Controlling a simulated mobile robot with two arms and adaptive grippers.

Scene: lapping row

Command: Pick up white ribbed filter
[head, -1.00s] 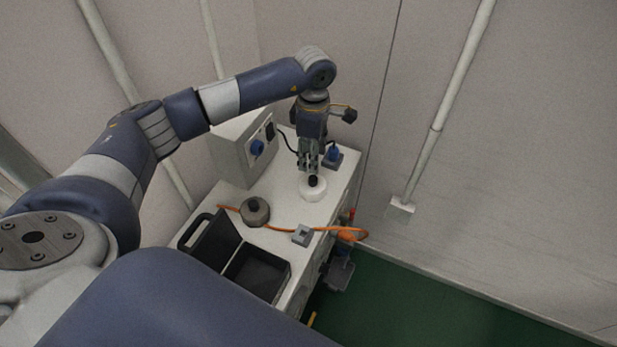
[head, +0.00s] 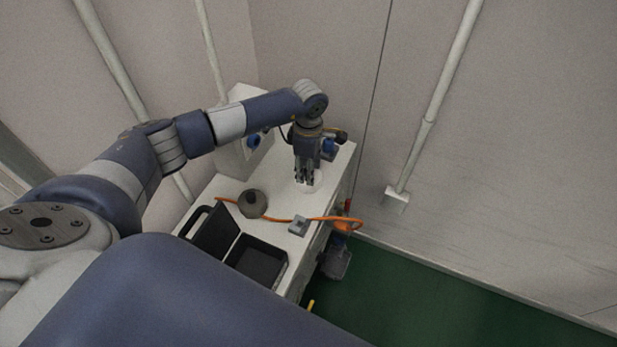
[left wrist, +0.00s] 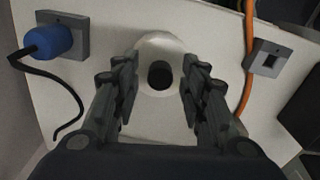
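The white filter (left wrist: 158,46) is a round white piece with a black round centre, standing on the white worktop; I cannot make out its ribs. In the head view only part of the filter (head: 316,184) shows behind my left gripper (head: 305,182). In the left wrist view my left gripper (left wrist: 160,82) is open, with one finger on each side of the black centre and a gap on both sides. The fingers point down over the filter and hide part of its rim. My right gripper is out of view.
A grey box (head: 232,155) with a blue plug stands at the back left. A blue-plugged socket (left wrist: 50,42), an orange cable (left wrist: 248,60), a small grey socket block (head: 298,226), a dark round knobbed piece (head: 252,204) and an open black case (head: 283,270) surround the filter.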

